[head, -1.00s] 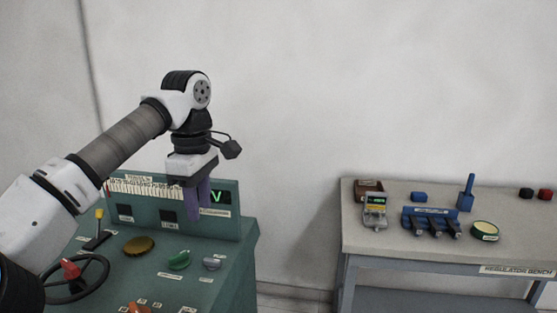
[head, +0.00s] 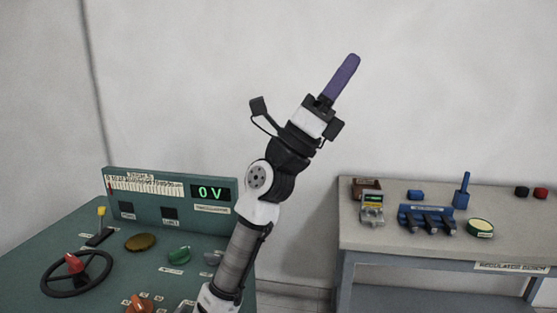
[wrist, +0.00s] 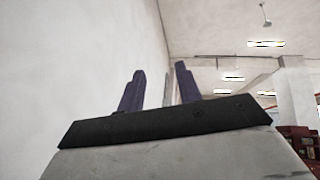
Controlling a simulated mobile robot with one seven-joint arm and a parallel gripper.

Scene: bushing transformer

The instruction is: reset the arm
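My gripper (head: 346,74) is raised in front of the blank wall, with its purple fingers pointing up and to the right in the head view. There the fingers overlap and look like one. In the wrist view, the two fingers of the gripper (wrist: 160,78) stand apart with a clear gap and nothing held between them.
The console carries a handwheel (head: 76,274), several knobs, a yellow-tipped lever (head: 101,222) and a display (head: 210,193) reading 0 V. On the bench lie a meter (head: 371,213), a blue rack (head: 428,219) and a round tin (head: 480,228). The space around the gripper is clear.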

